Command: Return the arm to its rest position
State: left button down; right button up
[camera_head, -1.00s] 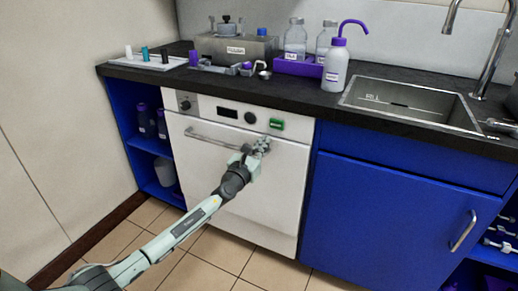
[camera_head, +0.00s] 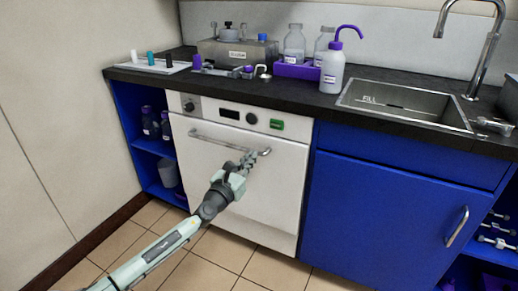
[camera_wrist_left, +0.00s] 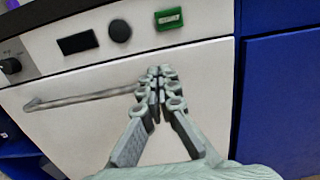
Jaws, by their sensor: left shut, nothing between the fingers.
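My left gripper (camera_head: 247,160) is in front of the upper door of the white dishwasher-like appliance (camera_head: 262,200), near the right end of its bar handle (camera_head: 215,143). Its fingers are together with nothing between them. In the left wrist view the gripper (camera_wrist_left: 160,78) points at the white front panel, to the right of the handle (camera_wrist_left: 85,97). My left arm reaches in from the lower left. I cannot tell from these views how close the fingertips are to the door. My right gripper is not in view.
Above is a dark countertop (camera_head: 330,110) with a purple tray (camera_head: 297,70) of bottles, a wash bottle (camera_head: 332,68) and a grey metal unit (camera_head: 237,50). A sink (camera_head: 410,102) is at right. A blue cabinet door (camera_head: 385,210) stands beside the appliance. Tiled floor is free in front.

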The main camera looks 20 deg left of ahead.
pick_arm(q)
jog(key=shift+s+a, duration=0.15)
jog(key=shift+s, duration=2.1)
